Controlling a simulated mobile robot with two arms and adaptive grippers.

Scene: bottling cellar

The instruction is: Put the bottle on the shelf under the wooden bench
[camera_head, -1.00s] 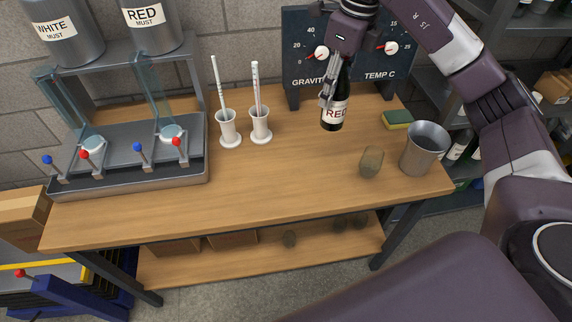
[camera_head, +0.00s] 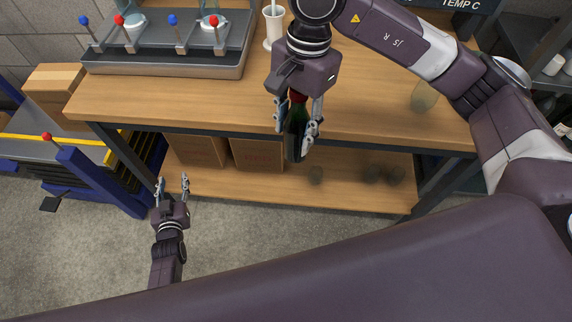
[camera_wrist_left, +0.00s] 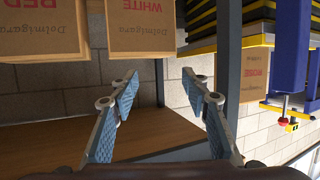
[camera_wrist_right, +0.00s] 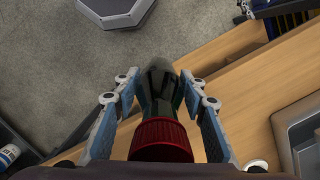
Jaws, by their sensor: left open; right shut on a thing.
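The bottle (camera_head: 295,130) is dark green with a red neck. My right gripper (camera_head: 298,118) is shut on it in front of the bench's front edge. In the right wrist view the bottle (camera_wrist_right: 160,95) points away between the fingers, red neck nearest. The wooden bench (camera_head: 390,115) spans the head view. Its lower shelf (camera_head: 285,190) lies below, with free wood at the front. My left gripper (camera_head: 174,184) is open and empty near the shelf's left end.
Cardboard boxes (camera_head: 258,154) stand on the shelf at the back left, and several dark round things (camera_head: 371,174) at its right. A blue lift frame (camera_head: 100,180) is left of the bench. A filler tray (camera_head: 170,62) and a glass (camera_head: 424,96) are on top.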

